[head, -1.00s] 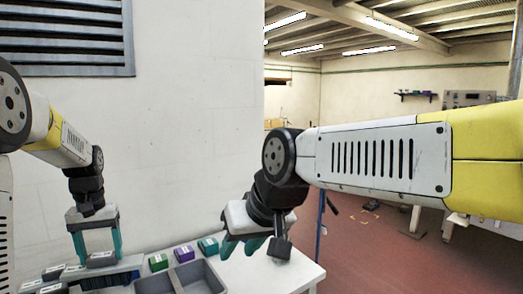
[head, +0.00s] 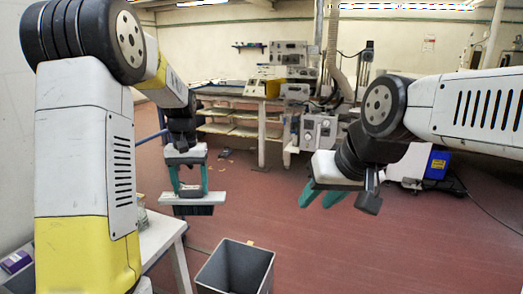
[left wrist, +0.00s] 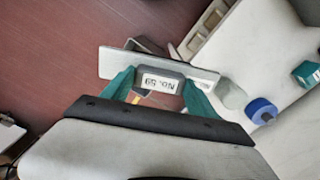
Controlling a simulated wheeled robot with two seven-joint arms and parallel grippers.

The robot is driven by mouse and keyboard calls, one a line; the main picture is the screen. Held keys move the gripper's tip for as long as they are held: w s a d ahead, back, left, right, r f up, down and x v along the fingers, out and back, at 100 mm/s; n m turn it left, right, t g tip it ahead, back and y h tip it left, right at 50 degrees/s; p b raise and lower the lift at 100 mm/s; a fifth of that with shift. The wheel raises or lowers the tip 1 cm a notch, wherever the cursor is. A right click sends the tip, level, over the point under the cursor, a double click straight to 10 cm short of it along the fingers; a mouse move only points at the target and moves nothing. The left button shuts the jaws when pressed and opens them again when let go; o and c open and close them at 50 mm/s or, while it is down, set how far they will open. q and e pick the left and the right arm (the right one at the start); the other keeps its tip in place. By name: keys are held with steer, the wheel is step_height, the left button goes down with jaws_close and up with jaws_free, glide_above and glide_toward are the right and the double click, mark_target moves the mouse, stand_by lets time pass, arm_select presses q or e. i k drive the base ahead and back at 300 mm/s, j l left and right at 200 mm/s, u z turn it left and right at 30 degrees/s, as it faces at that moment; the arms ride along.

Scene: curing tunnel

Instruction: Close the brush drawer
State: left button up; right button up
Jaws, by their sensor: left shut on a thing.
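No drawer can be made out in the current views. My left gripper (head: 190,190) is shut on a brush (head: 207,199) with a long pale bar and a dark strip below it, held in the air beyond the white table's edge. In the left wrist view the brush (left wrist: 115,62) lies across between the teal fingers, with an upside-down "No. 59" label on its dark grip block. My right gripper (head: 321,199) hangs empty at the right, its teal fingers apart, over the red floor.
The white table (head: 160,240) is at lower left, with a purple box (head: 16,261) near the picture's edge. A grey bin (head: 212,272) stands in front. A workbench (head: 235,98) with equipment stands at the back.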

mark_target(293, 92)
steer(key=i+l+z, duration=0.4)
steer(key=i+l, duration=0.3)
steer(key=l, duration=0.15)
steer(key=i+l+z, duration=0.4)
steer(key=i+l, duration=0.2)
steer(key=i, duration=0.2)
steer(key=i+u, duration=0.1)
steer(key=i, duration=0.5)
steer(key=i+l, duration=0.1)
steer(key=i, duration=0.5)
steer(key=i+l+u, duration=0.15)
steer(key=i, duration=0.45)
steer(key=i+j+u, duration=0.15)
steer(key=i+u, duration=0.2)
steer(key=i, duration=0.6)
steer(key=i+l+u, duration=0.1)
steer(key=i+u, duration=0.25)
steer(key=i, duration=0.55)
